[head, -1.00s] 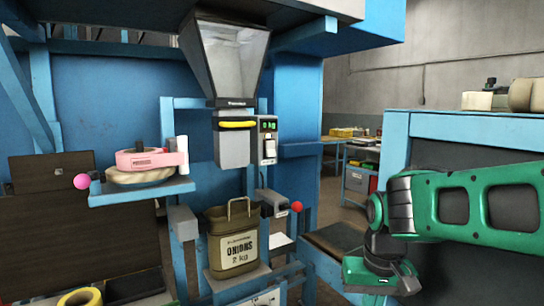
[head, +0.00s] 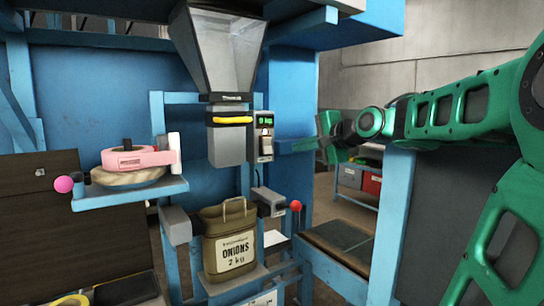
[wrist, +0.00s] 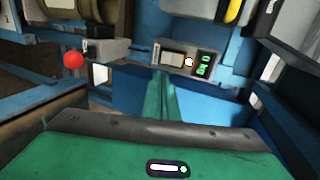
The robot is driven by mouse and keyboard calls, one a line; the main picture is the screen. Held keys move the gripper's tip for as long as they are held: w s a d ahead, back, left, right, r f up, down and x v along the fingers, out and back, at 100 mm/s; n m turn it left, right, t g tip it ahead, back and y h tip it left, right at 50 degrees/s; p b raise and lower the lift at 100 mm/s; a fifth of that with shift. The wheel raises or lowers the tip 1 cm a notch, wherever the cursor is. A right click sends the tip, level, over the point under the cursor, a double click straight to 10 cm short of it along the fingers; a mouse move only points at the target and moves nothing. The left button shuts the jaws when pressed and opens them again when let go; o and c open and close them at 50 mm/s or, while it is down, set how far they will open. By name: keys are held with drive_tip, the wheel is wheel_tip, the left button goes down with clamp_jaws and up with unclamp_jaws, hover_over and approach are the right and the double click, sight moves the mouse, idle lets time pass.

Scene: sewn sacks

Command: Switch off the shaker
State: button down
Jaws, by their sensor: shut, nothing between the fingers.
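A grey control box (head: 262,136) is mounted beside the hopper's spout, with a green-lit display (head: 264,118) and a pale rocker switch (head: 266,146) below it. In the wrist view the same box shows the switch (wrist: 172,58), a small white light (wrist: 188,62) and the green display (wrist: 203,66). Which way the rocker is tipped is too small to tell. My green gripper (head: 300,145) is shut and empty, to the right of the box at about switch height. In the wrist view its fingertips (wrist: 161,76) point toward the switch; contact cannot be told.
A hopper (head: 218,50) with a yellow-banded spout (head: 230,120) hangs above an olive onion sack (head: 229,245). A red-knobbed lever (head: 295,205) sticks out below the box. A blue shelf (head: 130,193) holds a pink tape-like roll (head: 138,158). A blue-edged cabinet (head: 393,215) stands right.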

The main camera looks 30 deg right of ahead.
drive_tip(key=shift+d+r, duration=0.1)
approach(267, 145)
drive_tip(key=w+f, duration=0.5)
drive_tip(key=shift+w+d, duration=0.2)
drive_tip(key=shift+d, duration=0.15)
idle(0.5)
drive_tip(key=shift+w+f+t, duration=0.25)
drive_tip(key=shift+w+t, duration=0.05)
drive_tip(key=shift+s, duration=0.15)
